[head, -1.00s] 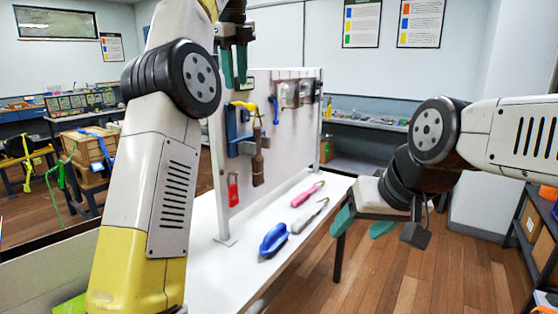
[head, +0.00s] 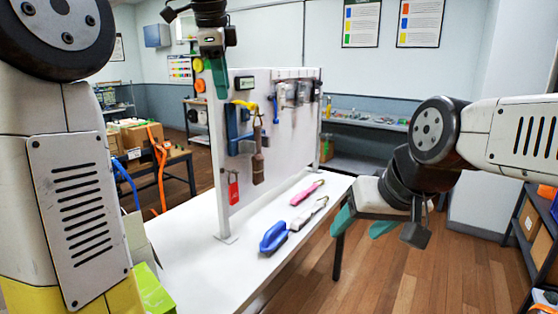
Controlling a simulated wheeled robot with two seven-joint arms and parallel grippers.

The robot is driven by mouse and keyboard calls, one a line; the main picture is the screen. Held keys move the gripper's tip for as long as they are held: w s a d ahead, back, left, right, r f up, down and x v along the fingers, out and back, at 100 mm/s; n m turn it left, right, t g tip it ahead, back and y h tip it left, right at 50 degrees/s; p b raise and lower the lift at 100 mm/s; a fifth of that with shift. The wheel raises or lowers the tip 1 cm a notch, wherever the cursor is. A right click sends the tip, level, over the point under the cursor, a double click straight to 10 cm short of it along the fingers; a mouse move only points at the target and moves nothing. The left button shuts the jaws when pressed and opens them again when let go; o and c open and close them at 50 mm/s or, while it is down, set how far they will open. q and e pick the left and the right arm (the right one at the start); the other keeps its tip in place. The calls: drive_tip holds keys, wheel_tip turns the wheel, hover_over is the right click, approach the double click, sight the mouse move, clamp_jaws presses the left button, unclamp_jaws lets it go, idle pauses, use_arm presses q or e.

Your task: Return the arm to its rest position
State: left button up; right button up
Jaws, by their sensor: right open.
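My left gripper (head: 220,72) hangs at the top left of the wall panel (head: 205,180), its teal fingers pointing down. It is seen nearly edge-on, so its gap is unclear, and nothing shows in it. My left arm fills the left side of the head view. My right gripper (head: 363,224) is open and empty, off the right edge of the white table (head: 190,270). Its teal fingertips are apart and point left and down.
A strap with a brown tool (head: 258,168) and a red tag (head: 233,188) hang on the panel. A blue-handled brush (head: 273,237), a white-and-grey tool (head: 309,213) and a pink-handled tool (head: 307,193) lie on the table. A green box (head: 153,292) sits near my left arm.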

use_arm(q)
drive_tip(key=s+a+f+n+t+h, duration=0.1)
drive_tip(key=s+f+n+t, duration=0.1)
drive_tip(key=s+f+n, duration=1.4)
drive_tip(key=s+f, duration=0.6)
drive_tip(key=f, duration=0.1)
drive_tip(key=shift+a+n+h, duration=0.15)
drive_tip(key=shift+n+h, duration=0.15)
drive_tip(key=shift+h, duration=0.1)
